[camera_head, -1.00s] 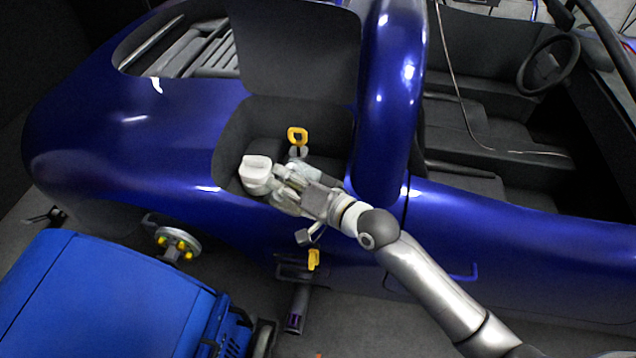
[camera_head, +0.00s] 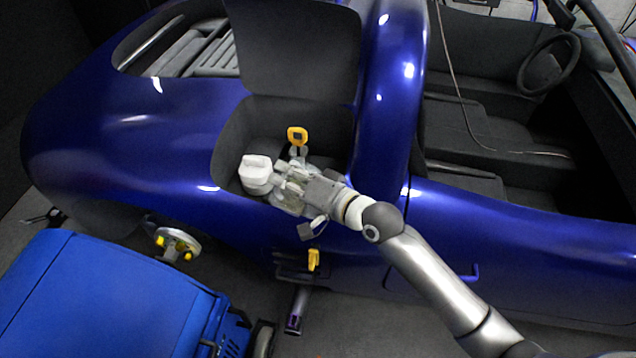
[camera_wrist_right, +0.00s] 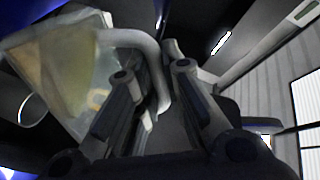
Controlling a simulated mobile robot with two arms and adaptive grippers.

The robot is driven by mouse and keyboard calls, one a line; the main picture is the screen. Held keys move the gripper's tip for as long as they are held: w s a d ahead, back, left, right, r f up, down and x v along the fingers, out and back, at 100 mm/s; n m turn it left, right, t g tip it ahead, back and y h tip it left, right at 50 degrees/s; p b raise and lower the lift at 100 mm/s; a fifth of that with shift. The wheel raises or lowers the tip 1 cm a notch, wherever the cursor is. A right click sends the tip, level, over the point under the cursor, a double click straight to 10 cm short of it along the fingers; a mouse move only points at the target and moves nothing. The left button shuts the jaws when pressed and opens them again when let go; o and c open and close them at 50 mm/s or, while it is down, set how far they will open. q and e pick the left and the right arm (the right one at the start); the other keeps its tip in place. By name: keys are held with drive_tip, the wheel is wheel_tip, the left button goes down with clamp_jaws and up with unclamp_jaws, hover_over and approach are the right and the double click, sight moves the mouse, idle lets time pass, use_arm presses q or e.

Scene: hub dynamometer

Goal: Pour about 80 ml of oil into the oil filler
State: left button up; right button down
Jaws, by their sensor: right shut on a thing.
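A translucent jug (camera_wrist_right: 65,75) with yellowish oil in it fills the left of the right wrist view. Its pale handle (camera_wrist_right: 140,40) runs between the fingers of my right gripper (camera_wrist_right: 165,85), which is shut on it. My left gripper is not in view.
The raised dark lid (camera_head: 298,45) rises at the back. A blue cabinet (camera_head: 105,300) is at lower left.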

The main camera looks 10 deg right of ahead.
drive_tip(key=shift+w+d+m+g+b, duration=0.3)
drive_tip(key=shift+w+d+m+b, duration=0.35)
drive_tip(key=shift+m+b, duration=0.25)
idle(2.0)
drive_tip(key=shift+w+d, duration=0.2)
drive_tip(key=shift+w, duration=0.2)
drive_tip(key=s+a+n+p, duration=0.2)
drive_tip(key=s+p, duration=0.1)
drive_tip(key=shift+a+r+n+t, duration=0.2)
drive_tip(key=shift+n+t, duration=0.2)
drive_tip(key=shift+s+a+f+n, duration=0.15)
drive_tip(key=shift+s+f+n, duration=0.1)
drive_tip(key=shift+n, duration=0.25)
drive_tip(key=shift+a+f+n+t, duration=0.2)
drive_tip(key=shift+n+t, duration=0.1)
drive_tip(key=shift+n, duration=0.1)
drive_tip(key=shift+s+a, duration=0.1)
drive_tip(key=shift+s, duration=0.15)
drive_tip(key=shift+n, duration=0.3)
